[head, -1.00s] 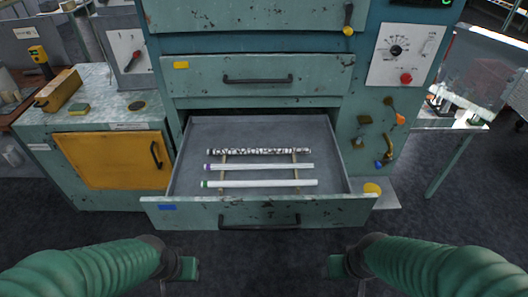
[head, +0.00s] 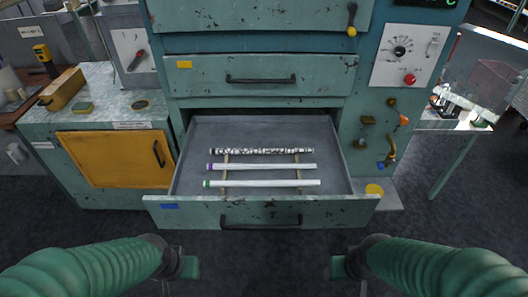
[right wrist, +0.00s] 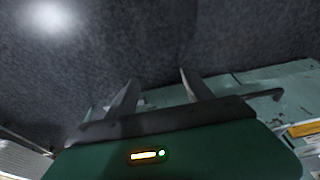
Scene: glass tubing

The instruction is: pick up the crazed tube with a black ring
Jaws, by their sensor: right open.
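The crazed tube (head: 262,151), covered in dark cracks, lies at the back of three tubes in the open drawer (head: 335,178). A black ring shows at its left end. A clear white tube with a purple ring (head: 262,167) lies in front of it, and one with a green ring (head: 265,184) is nearest. My left gripper (head: 190,268) and right gripper (head: 338,268) are in front of the drawer, apart from all tubes. In the right wrist view my right gripper (right wrist: 157,85) is open with nothing between its fingers. The left fingers are too unclear to judge.
The tubes rest across two thin wooden rails (head: 299,172). The drawer front (head: 262,212) with its black handle stands between my grippers and the tubes. A closed drawer (head: 262,78) is above. A side bench with a yellow door (head: 118,158) is at left, valves (head: 390,150) at right.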

